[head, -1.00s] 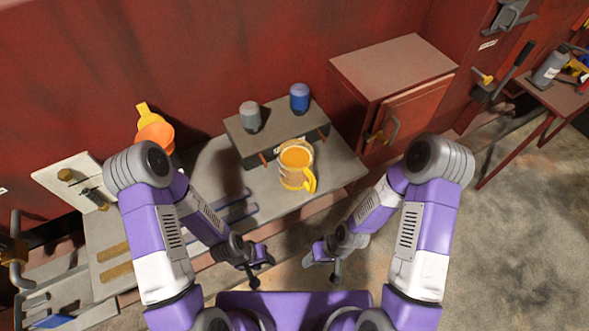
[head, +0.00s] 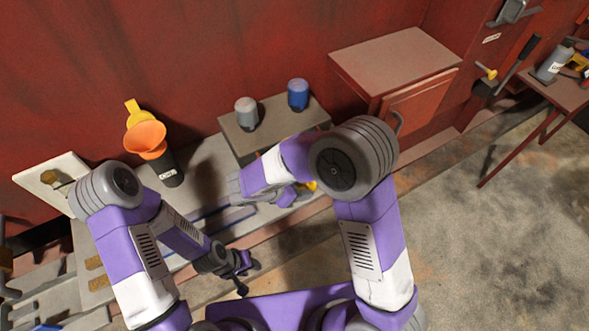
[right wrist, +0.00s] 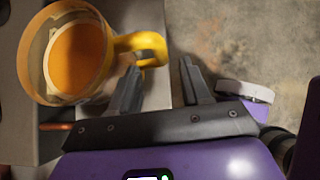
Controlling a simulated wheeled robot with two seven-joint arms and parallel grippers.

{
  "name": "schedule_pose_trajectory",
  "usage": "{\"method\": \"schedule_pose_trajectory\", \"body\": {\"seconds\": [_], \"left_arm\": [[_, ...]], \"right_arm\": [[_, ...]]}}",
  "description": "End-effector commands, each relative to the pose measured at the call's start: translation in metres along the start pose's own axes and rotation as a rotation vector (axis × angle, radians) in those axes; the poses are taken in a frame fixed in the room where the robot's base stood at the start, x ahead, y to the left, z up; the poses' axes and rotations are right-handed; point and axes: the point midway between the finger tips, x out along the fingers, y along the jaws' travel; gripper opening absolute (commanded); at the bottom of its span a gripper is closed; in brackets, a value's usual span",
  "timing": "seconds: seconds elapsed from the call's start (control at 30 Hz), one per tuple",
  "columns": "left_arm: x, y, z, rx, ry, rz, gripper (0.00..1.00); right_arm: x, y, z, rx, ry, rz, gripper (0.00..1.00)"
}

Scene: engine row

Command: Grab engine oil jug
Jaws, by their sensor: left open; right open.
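The jug (right wrist: 75,58), with a yellow rim and handle and orange inside, fills the upper left of the right wrist view. Its yellow handle (right wrist: 141,44) points right, toward the fingertips. In the head view my right arm covers most of the jug; only a bit of yellow (head: 312,186) shows. My right gripper (right wrist: 160,68) is open and empty beside the handle, its left finger close to it; whether they touch I cannot tell. My left gripper (head: 243,270) is open and empty, away from the jug, in front of the bench.
A grey can (head: 246,114) and a blue can (head: 298,95) stand on a raised box behind the jug. An orange funnel (head: 146,139) and a dark labelled bottle (head: 168,168) are at the left. A red cabinet (head: 415,105) stands to the right; the floor beyond is clear.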

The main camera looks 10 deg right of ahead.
Motion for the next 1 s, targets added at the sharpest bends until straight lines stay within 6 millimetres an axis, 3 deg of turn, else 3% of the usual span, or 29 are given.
{"method": "schedule_pose_trajectory", "body": {"seconds": [0.4, 0.73, 1.0], "left_arm": [[0.012, -0.005, -0.001, 0.0, 0.0, 0.0, 0.43], [0.013, -0.005, -0.001, 0.0, 0.0, 0.0, 0.43], [0.013, -0.005, -0.001, 0.0, 0.0, 0.0, 0.43]], "right_arm": [[0.059, -0.003, -0.004, 0.001, 0.002, -0.007, 0.48], [0.066, -0.002, -0.003, 0.001, 0.004, -0.004, 0.48], [0.066, -0.002, -0.003, 0.001, 0.004, -0.004, 0.08]]}}
